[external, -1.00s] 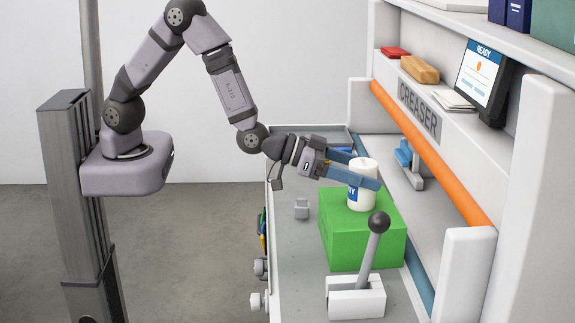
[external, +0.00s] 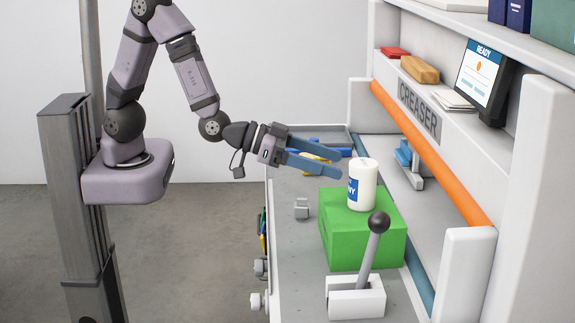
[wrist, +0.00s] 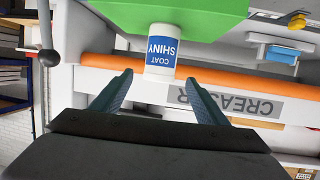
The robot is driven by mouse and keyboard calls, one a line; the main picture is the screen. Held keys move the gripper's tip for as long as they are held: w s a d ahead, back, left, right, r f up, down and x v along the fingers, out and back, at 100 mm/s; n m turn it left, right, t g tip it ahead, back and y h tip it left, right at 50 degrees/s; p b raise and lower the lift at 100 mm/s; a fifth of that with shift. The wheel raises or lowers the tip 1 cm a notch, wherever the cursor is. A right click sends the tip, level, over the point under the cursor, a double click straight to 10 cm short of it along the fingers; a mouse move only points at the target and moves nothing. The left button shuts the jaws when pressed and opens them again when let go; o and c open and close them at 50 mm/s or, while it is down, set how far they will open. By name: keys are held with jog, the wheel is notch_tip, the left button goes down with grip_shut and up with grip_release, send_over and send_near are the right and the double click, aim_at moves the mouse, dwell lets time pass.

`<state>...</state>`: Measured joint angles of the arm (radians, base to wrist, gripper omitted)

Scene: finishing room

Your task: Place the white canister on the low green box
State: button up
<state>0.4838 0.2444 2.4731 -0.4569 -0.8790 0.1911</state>
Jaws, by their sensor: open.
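The white canister (external: 362,184), with a blue and white label, stands upright on top of the low green box (external: 364,242). In the wrist view the canister (wrist: 162,52) appears upside down, its label reading "COAT SHINY", against the green box (wrist: 175,15). My gripper (external: 336,168) is open and empty, to the left of the canister and clear of it. In the wrist view its two blue fingers (wrist: 160,92) are spread apart, with the canister beyond their tips.
A lever with a black knob (external: 378,223) stands in front of the green box. A yellow item (external: 318,168) and a blue item lie behind my gripper. An orange bar (external: 430,150) runs along the machine at right.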

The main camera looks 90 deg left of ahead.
jog(key=shift+s+a+f+g, duration=0.1)
jog(key=shift+a+f+g, duration=0.2)
jog(key=shift+f, duration=0.1)
jog(key=s+a+f+g, duration=0.3)
jog(key=s+a+g, duration=0.1)
jog(key=s, duration=0.4)
jog(key=s+a+f+n+g+y, duration=0.1)
jog(key=s+a+f+g, duration=0.2)
jog(key=s+a+g, duration=0.2)
jog(key=s+a+f+g, duration=0.3)
jog(key=s+a+g, duration=0.1)
jog(key=s, duration=0.8)
jog(key=shift+a+g+y, duration=0.4)
jog(key=shift+a, duration=0.35)
